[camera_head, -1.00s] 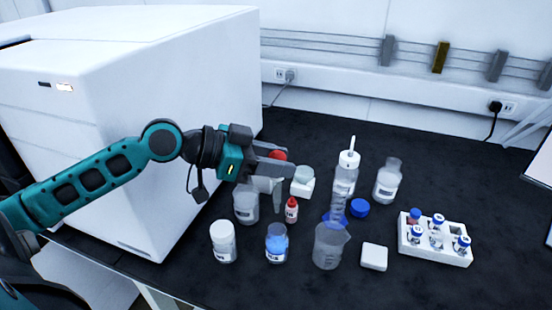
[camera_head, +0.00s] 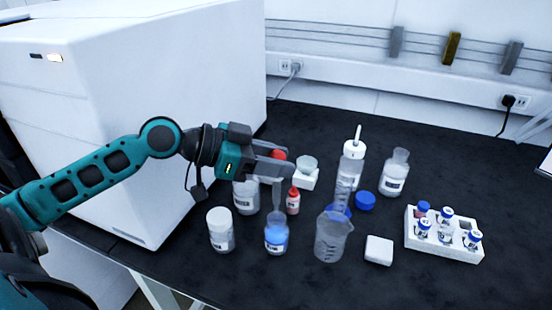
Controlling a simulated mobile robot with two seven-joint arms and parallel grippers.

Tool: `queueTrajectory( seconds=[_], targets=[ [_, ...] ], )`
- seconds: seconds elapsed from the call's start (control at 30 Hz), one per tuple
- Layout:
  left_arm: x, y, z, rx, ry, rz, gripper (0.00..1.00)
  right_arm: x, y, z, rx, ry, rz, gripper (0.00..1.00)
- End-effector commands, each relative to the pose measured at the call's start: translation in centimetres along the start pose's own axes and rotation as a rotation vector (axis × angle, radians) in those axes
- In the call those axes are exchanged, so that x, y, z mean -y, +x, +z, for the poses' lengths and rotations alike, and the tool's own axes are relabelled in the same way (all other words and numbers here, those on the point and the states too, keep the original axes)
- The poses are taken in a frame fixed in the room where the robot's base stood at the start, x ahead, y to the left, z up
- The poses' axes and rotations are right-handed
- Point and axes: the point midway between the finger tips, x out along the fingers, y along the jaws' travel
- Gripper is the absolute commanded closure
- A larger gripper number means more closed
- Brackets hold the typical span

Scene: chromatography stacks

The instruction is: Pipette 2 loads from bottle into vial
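My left gripper (camera_head: 284,160) is shut on a pipette (camera_head: 277,197) with a red bulb (camera_head: 278,155). The pipette hangs upright, with its lower end at the mouth of the open bottle of blue liquid (camera_head: 276,240). I cannot tell how deep the tip reaches. A white rack (camera_head: 440,249) at the right holds several small vials, most with blue caps, such as this vial (camera_head: 423,226). I cannot tell which vial is the task's. My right gripper is not in view.
Close by stand a white-capped bottle (camera_head: 220,232), a small red-capped bottle (camera_head: 293,202), a clear beaker (camera_head: 331,240) and a white block (camera_head: 379,250). A wash bottle (camera_head: 352,165), a clear flask (camera_head: 395,175) and a blue cap (camera_head: 365,200) are behind. A large white machine (camera_head: 180,100) is left.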

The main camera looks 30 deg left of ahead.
Motion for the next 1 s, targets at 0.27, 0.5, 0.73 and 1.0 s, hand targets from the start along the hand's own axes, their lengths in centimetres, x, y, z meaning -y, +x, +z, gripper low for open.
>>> queueTrajectory(
  seconds=[0.27,0.5,0.73,1.0],
  targets=[
    [0.04,0.01,-0.06,-0.001,0.000,0.000,0.66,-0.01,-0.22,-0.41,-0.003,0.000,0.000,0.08],
    [0.04,0.01,-0.06,-0.001,0.000,0.000,0.66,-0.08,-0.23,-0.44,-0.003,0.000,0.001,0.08],
    [0.03,0.02,-0.05,-0.001,-0.001,0.000,0.66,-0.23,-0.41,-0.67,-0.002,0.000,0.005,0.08],
    [0.03,0.03,-0.01,0.000,-0.001,0.000,0.73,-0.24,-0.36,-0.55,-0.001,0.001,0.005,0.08]
  ],
)
